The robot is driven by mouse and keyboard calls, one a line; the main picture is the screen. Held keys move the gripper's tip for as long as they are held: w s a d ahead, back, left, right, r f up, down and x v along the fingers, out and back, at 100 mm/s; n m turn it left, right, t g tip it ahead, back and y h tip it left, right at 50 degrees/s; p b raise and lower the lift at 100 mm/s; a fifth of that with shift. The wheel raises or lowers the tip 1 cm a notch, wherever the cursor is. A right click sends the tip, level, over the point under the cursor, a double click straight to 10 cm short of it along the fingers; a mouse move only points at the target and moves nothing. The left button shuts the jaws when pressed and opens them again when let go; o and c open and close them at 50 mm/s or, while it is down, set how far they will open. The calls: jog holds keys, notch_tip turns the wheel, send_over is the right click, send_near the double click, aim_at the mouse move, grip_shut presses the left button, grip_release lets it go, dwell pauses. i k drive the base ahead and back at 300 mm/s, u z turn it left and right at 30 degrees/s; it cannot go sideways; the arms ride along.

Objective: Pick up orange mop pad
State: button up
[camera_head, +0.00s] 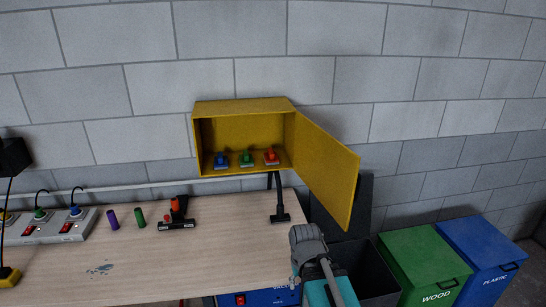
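A small orange-red piece with a flat base (271,157) sits at the right end of the floor of the open yellow wall cabinet (243,106). It looks most like the orange mop pad, but is too small to be sure. Beside it to the left, a green piece (246,159) and a blue piece (220,161) of similar shape stand in a row. My gripper (305,240) appears as a grey shape at the table's right end, below and apart from the cabinet. Its fingers cannot be made out, and I see nothing clearly held.
The cabinet's yellow door (327,172) swings out to the right. On the wooden table (215,250) stand a purple cylinder (112,219), a green cylinder (140,218), a black-and-orange tool (177,214) and a switch strip (55,228). Green (424,264) and blue (483,255) bins stand right.

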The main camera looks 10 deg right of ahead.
aim_at(271, 158)
jog(key=i, duration=0.85)
